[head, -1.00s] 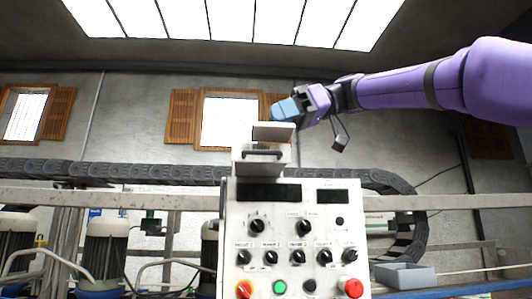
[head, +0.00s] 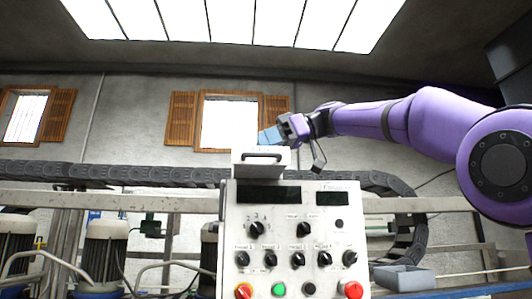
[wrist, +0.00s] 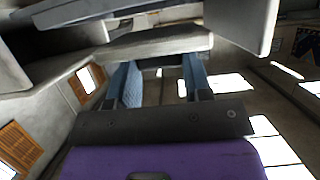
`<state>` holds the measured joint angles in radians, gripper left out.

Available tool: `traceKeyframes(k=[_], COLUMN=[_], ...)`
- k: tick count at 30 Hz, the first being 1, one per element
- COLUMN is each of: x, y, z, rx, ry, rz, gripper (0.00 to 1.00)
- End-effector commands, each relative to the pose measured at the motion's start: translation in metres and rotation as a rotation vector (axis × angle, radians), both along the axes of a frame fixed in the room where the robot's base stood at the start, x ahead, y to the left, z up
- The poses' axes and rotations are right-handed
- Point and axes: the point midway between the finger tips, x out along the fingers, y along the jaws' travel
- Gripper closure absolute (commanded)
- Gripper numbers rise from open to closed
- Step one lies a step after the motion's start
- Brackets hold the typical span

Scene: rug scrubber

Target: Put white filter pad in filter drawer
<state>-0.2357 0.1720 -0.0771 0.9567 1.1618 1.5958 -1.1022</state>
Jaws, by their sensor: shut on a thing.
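The filter drawer (head: 262,162) is a pale box with a black handle, sticking out at the top of the control panel. My gripper (head: 268,137) has blue fingertips and is just above the drawer, tilted down to the left. In the wrist view it is shut on the white filter pad (wrist: 155,44), a pale flat slab across the fingertips. Pale panels, seemingly drawer walls, show close around the pad there. In the head view the pad is hidden behind the drawer front, and I cannot tell whether it touches the drawer floor.
The control panel (head: 290,235) with knobs and buttons stands below the drawer. A grey open bin (head: 404,278) sits at the lower right. A dark cable chain (head: 120,173) and rail run behind. Motors (head: 105,245) stand at the left.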

Motion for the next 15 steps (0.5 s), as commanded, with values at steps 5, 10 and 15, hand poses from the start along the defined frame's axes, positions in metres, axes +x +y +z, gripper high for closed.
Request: traceKeyframes(k=[5, 10, 15], x=[0.000, 0.000, 0.000], y=[0.000, 0.000, 0.000], z=[-0.016, -0.022, -0.022], rx=[-0.001, 0.000, 0.000], ry=[0.004, 0.001, 0.001], rz=[0.001, 0.001, 0.000], gripper=[0.77, 0.77, 0.77])
